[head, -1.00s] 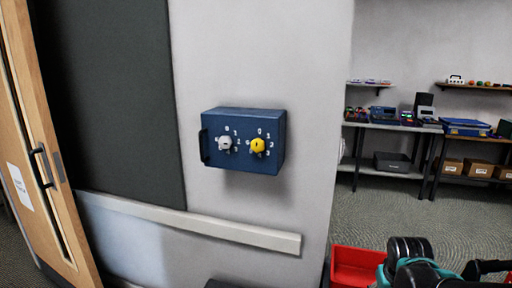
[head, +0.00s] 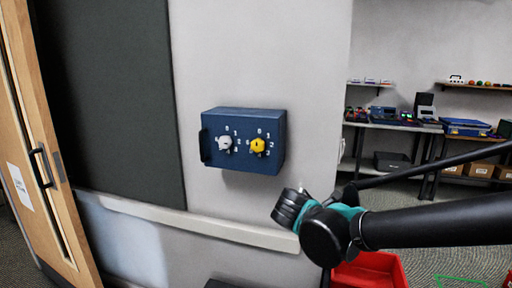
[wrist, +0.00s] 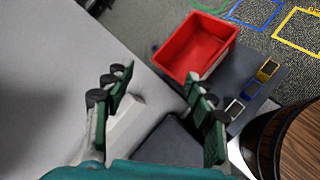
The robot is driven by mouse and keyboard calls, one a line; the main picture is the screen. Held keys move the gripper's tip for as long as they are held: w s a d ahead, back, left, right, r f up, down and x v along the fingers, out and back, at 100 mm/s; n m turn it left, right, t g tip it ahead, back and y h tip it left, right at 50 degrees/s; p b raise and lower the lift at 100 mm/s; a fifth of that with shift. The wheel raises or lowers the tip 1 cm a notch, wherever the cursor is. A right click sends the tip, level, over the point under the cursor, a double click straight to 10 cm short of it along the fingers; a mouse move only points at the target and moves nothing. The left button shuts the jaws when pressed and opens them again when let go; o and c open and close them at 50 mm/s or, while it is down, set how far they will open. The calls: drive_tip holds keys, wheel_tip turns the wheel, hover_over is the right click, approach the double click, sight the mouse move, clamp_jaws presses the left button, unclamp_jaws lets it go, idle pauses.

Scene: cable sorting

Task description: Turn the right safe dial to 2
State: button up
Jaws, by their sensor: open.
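A blue safe box (head: 244,139) is mounted on the pale wall in the head view. Its front carries two dials with white numbers around them. The right dial (head: 258,145) is yellow and the left dial (head: 225,143) is white-grey. The pointer of the right dial is too small to read. My gripper shows in the wrist view (wrist: 157,105) with its two green fingers wide apart and nothing between them. In the head view my wrist is below and to the right of the safe, clear of it; the fingertips are hard to make out there.
A red bin (head: 372,270) stands below my arm, and the wrist view shows it empty (wrist: 197,47). A pale rail (head: 190,222) runs along the wall under the safe. The wall in front of the dials is clear. Shelves and a bench (head: 395,124) stand at the back right.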

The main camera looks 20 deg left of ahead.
drive_tip(key=s+a+r+n+t+y, duration=0.1)
drive_tip(key=s+a+r+n+t, duration=0.2)
drive_tip(key=a+r, duration=0.35)
drive_tip(key=s+a+r+n+t+y, duration=0.1)
drive_tip(key=s+a+r+n+t, duration=0.1)
drive_tip(key=a+r+n, duration=0.4)
drive_tip(key=n+t+y, duration=0.3)
drive_tip(key=n+t, duration=0.1)
drive_tip(key=n, duration=0.1)
approach(257, 145)
drive_tip(key=w, duration=0.9)
drive_tip(key=shift+w+a+r, duration=0.1)
drive_tip(key=shift+w, duration=0.1)
drive_tip(key=shift+c, duration=0.2)
drive_tip(key=c, duration=1.1)
drive_tip(key=shift+m, duration=0.3)
